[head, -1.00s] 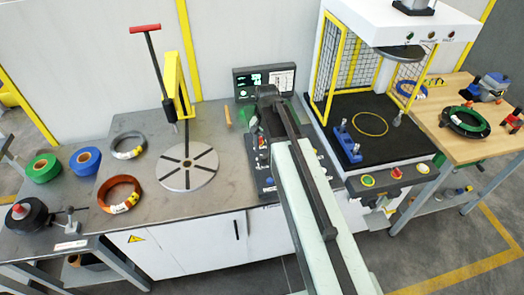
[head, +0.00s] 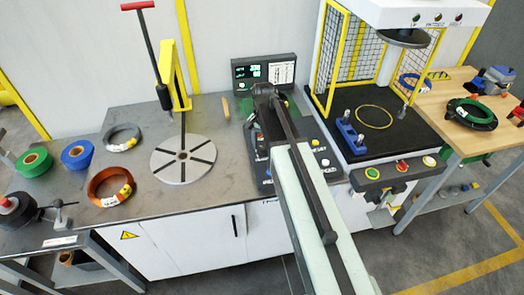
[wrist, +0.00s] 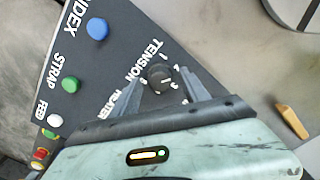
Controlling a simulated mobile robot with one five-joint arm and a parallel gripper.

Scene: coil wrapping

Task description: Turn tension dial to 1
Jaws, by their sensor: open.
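The tension dial (wrist: 160,76) is a small dark round knob on the dark control panel (wrist: 112,52), with a white TENSION label and small white numerals around it. I cannot read its pointer setting. In the wrist view my gripper (wrist: 160,82) is open, with one finger on each side of the dial. The dial sits between the fingertips; I cannot tell whether they touch it. In the head view my own arm covers the dial and much of the panel (head: 318,148).
Blue (wrist: 97,28) and green (wrist: 70,84) buttons lie left of the dial. A wooden-coloured stick (wrist: 291,121) lies to the right. A display (head: 263,72) stands behind the panel, a slotted turntable (head: 183,158) left of it, and a yellow-framed press (head: 327,62) right of it.

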